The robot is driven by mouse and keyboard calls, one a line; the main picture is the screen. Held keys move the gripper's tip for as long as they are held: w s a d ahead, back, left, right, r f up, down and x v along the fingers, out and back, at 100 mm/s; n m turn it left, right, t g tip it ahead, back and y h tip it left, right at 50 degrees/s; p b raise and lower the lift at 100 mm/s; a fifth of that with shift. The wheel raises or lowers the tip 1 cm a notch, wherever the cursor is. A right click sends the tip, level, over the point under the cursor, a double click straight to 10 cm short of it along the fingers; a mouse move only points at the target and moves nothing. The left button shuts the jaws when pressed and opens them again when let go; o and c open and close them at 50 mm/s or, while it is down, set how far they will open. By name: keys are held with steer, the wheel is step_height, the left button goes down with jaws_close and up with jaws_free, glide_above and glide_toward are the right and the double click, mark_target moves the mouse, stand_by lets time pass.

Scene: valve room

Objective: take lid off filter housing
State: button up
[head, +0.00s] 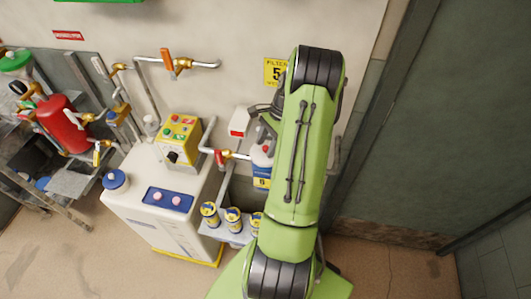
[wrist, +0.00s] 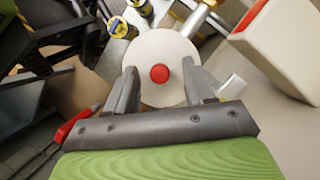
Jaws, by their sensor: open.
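The filter housing lid is a round cream-white disc (wrist: 150,50) with a red knob (wrist: 160,74) at its middle, seen from above in the wrist view. My gripper (wrist: 160,70) is open, one finger on each side of the knob, and does not hold it. Whether the fingers touch the lid cannot be told. In the head view the housing shows as a white top (head: 260,158) over a blue body (head: 262,171) with a yellow 6 label, partly hidden by my arm. My gripper (head: 266,130) is just above it.
A white cabinet (head: 150,215) with a yellow button box (head: 180,138) stands left of the housing. Several small yellow-and-blue cans (head: 209,211) stand on a shelf in front. A pipe with a red-handled valve (head: 220,157) joins from the left. A white box (head: 239,121) is on the wall behind.

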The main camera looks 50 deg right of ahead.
steer(key=shift+c, duration=0.3)
jaws_close()
steer(key=shift+r, duration=0.1)
